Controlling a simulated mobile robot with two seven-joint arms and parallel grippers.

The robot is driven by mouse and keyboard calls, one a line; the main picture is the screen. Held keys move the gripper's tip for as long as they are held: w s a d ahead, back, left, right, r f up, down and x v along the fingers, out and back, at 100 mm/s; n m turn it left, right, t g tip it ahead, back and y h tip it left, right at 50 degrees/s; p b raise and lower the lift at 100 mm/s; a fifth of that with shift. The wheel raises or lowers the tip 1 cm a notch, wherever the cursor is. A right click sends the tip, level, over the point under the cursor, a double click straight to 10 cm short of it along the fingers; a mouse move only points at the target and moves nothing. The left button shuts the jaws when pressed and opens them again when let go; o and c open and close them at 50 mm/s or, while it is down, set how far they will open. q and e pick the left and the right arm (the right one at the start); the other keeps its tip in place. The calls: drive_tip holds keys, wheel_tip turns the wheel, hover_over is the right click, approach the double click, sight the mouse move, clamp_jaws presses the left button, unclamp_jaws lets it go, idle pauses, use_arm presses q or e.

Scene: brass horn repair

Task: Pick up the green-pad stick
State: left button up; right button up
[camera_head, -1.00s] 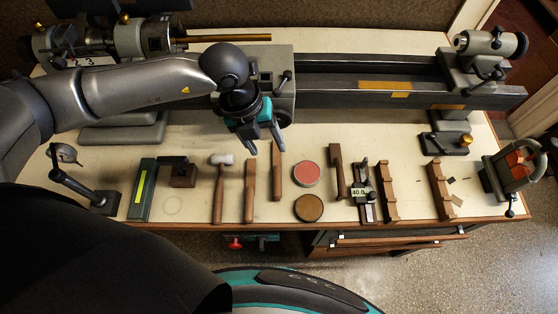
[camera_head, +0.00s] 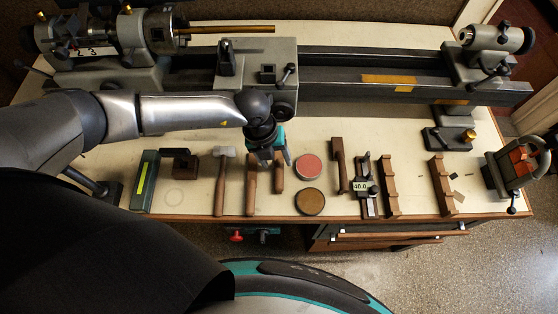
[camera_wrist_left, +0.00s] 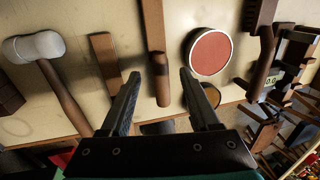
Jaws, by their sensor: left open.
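Two plain wooden sticks lie side by side on the bench, a left stick (camera_head: 250,194) and a right stick (camera_head: 278,184). I see no green pad on either, so I cannot tell which is the green-pad stick. My left gripper (camera_head: 275,161) is above their far ends and hides part of them. In the left wrist view the open, empty jaws (camera_wrist_left: 160,78) are on either side of the right stick (camera_wrist_left: 153,30) in the picture. The left stick (camera_wrist_left: 104,55) is outside the left finger. My right gripper is not in view.
A mallet (camera_head: 221,185) lies left of the sticks. A red round pad (camera_head: 307,167) and a brown disc (camera_head: 310,202) lie to the right, with a brush-like tool (camera_head: 338,165) beyond. A green block (camera_head: 143,185) is farther left. The lathe bed (camera_head: 330,88) runs behind.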

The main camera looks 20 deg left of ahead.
sight(278, 165)
use_arm(q)
drive_tip(key=shift+w+d+f, duration=0.1)
drive_tip(key=shift+d+f, duration=0.1)
drive_tip(key=shift+f, duration=0.6)
drive_tip(key=shift+d+f, duration=0.15)
drive_tip(key=shift+f, duration=0.6)
drive_tip(key=shift+c, duration=0.4)
clamp_jaws()
